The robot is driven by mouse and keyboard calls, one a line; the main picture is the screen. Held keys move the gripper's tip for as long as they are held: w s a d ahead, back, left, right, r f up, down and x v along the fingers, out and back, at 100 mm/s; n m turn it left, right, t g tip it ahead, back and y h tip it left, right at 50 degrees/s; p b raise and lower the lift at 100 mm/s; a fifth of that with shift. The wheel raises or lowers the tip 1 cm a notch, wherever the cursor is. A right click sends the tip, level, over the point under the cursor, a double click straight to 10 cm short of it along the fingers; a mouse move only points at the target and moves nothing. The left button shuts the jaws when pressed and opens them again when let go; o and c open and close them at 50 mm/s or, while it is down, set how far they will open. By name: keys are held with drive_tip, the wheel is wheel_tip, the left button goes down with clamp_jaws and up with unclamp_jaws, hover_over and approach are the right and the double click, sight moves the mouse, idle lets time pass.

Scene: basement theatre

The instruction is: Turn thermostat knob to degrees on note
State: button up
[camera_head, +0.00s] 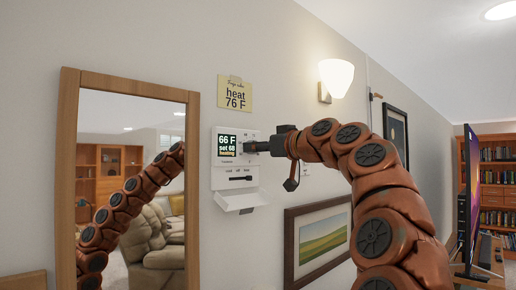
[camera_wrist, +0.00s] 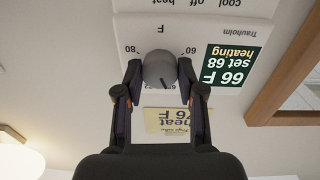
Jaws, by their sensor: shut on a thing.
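The thermostat (camera_head: 222,183) is a white box on the wall with a lowered flap. Its dark display (camera_head: 227,145) reads 66 F, set 68, heating. A yellow note (camera_head: 235,92) taped above it reads heat 76 F; the note also shows upside down in the wrist view (camera_wrist: 166,119). The grey round knob (camera_wrist: 160,70) is on the thermostat face, with a dial scale marked 60 and 80 beside it. My gripper (camera_wrist: 160,84) is shut on the knob, one finger on each side. In the head view my gripper (camera_head: 254,147) hides the knob.
A wood-framed mirror (camera_head: 68,180) hangs left of the thermostat and reflects my arm. A lit wall lamp (camera_head: 336,78) and framed pictures (camera_head: 290,248) are to the right. A slider switch (camera_head: 240,178) sits below the display.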

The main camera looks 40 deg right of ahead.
drive_tip(key=shift+r+m+g+y+p, duration=0.15)
drive_tip(key=shift+m+g+y+p, duration=0.15)
drive_tip(key=shift+m+p, duration=7.55)
drive_tip(key=m+b, duration=0.2)
drive_tip(key=m, duration=0.1)
drive_tip(key=shift+b, duration=0.4)
drive_tip(key=o, duration=1.1)
drive_tip(key=shift+o, duration=0.2)
drive_tip(key=shift+s, duration=0.1)
drive_tip(key=s+d, duration=0.1)
drive_tip(key=s, duration=1)
drive_tip(key=shift+s+d, duration=0.4)
